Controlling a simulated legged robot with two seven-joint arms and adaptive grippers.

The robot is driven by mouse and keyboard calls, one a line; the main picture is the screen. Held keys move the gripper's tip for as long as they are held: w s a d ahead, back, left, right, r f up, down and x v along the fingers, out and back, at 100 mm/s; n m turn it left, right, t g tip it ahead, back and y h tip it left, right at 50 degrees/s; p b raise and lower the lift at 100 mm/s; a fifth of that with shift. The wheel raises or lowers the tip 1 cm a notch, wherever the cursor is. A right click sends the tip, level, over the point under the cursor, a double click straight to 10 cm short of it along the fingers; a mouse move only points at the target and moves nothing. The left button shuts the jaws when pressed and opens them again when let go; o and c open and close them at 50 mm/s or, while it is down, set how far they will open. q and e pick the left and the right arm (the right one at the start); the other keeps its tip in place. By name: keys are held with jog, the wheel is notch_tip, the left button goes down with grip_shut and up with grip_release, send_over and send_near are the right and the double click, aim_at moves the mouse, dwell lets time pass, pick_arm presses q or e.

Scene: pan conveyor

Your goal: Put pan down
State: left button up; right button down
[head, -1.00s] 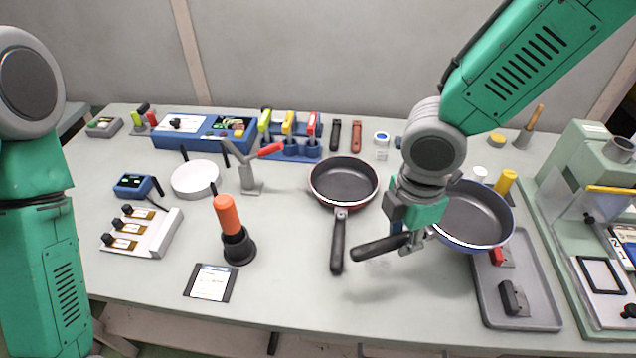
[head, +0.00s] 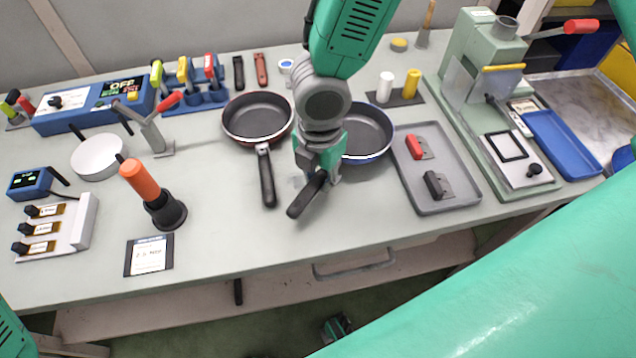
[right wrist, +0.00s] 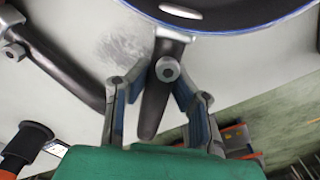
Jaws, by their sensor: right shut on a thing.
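A dark pan with a blue rim (head: 368,133) is at the table's middle right, left of the grey tray. It looks level and low at the tabletop; I cannot tell for sure whether it touches. My right gripper (head: 318,178) is shut on its dark handle (head: 304,200), which points toward the front edge. The right wrist view shows the handle (right wrist: 157,98) between the two fingers (right wrist: 160,105) and part of the blue rim (right wrist: 255,22). The gripper and wrist hide the pan's left side. My left gripper is out of view.
A red-rimmed pan (head: 258,118) lies close on the left, its handle beside my right gripper. The grey tray (head: 447,192) with red and black pieces is on the right. A green press machine (head: 470,70) stands farther right. The tabletop in front is clear.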

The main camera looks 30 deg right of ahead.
jog(key=shift+f, duration=1.2)
jog(key=shift+f, duration=0.15)
jog(key=c, duration=1.4)
grip_release()
jog(key=shift+c, duration=0.2)
